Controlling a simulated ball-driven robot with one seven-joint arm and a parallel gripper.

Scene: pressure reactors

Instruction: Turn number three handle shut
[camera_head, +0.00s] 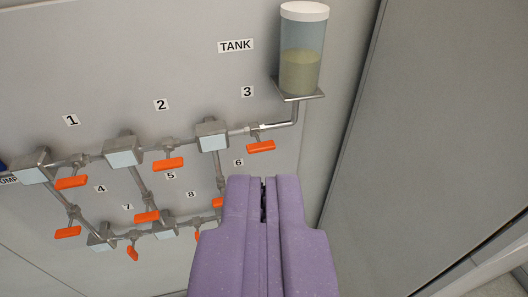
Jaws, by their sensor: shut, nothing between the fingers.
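The number three handle (261,147) is a short orange lever on the valve below the label "3" (247,91). It lies roughly along the pipe run that leads right toward the tank. My purple gripper (263,183) is shut and empty, pointing up the picture. In the picture its tips are just below the number three handle, with a visible gap; I cannot tell the depth between them. The gripper hides part of the lower right pipework.
A tank (302,55) of yellowish liquid sits on a bracket (299,92) at upper right. Other orange handles, such as one below label 2 (167,164), and grey pipe blocks (212,137) fill the left. A grey panel (430,130) stands at right.

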